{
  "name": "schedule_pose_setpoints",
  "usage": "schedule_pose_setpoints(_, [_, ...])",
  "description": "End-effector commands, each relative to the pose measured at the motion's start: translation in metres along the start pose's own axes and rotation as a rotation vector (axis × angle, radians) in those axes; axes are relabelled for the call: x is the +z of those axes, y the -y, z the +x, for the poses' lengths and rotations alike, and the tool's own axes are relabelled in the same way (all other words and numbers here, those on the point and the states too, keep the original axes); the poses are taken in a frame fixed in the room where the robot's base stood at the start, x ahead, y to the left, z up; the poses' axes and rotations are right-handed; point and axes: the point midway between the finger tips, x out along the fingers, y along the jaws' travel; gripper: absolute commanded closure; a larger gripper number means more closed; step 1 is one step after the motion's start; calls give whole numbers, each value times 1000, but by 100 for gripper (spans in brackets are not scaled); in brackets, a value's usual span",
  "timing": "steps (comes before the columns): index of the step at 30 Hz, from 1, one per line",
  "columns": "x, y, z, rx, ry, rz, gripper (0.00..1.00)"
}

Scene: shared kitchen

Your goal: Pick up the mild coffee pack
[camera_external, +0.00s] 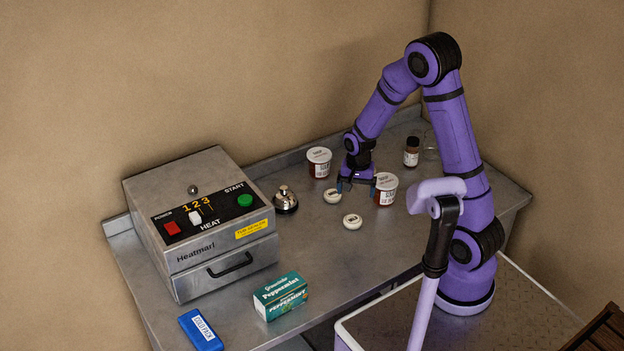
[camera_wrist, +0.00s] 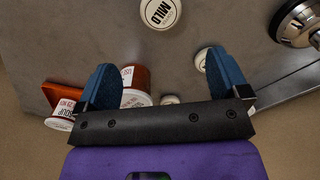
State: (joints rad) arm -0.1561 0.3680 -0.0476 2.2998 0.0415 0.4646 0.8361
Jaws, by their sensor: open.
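The mild coffee pack (camera_wrist: 160,12) is a small round white pack with MILD on its top, at the top edge of the wrist view. In the outside view it appears to be the nearer white disc (camera_external: 352,221) on the steel counter. My gripper (camera_external: 356,188) is open and empty, pointing down just behind that disc. In the wrist view its blue fingers (camera_wrist: 162,68) are spread apart, with the mild pack beyond them.
Soup cups stand behind my gripper (camera_external: 319,162) and close to its right (camera_external: 385,192). A bell (camera_external: 285,199) stands left of the discs. A heater (camera_external: 205,222), peppermint box (camera_external: 281,296), blue pack (camera_external: 201,330) and brown bottle (camera_external: 411,152) are farther off. The counter's front middle is clear.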

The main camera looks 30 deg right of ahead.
Motion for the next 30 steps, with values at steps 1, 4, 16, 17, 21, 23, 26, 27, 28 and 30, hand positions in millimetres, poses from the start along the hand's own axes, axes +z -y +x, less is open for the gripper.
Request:
schedule_pose_setpoints(1, [0,1,6,6,4,7,7])
schedule_pose_setpoints(4, [0,2,12,10,6,17,7])
schedule_pose_setpoints(16, [0,1,60,11,6,16,7])
schedule_pose_setpoints(17, [0,1,62,11,6,16,7])
schedule_pose_setpoints(21, [0,1,67,10,6,15,7])
schedule_pose_setpoints(23, [0,2,72,10,6,15,7])
schedule_pose_setpoints(26, [1,2,83,11,8,15,7])
schedule_pose_setpoints(27, [1,2,89,11,8,16,7])
schedule_pose_setpoints(28, [1,2,93,11,8,16,7])
schedule_pose_setpoints(30, [1,3,102,11,7,17,7])
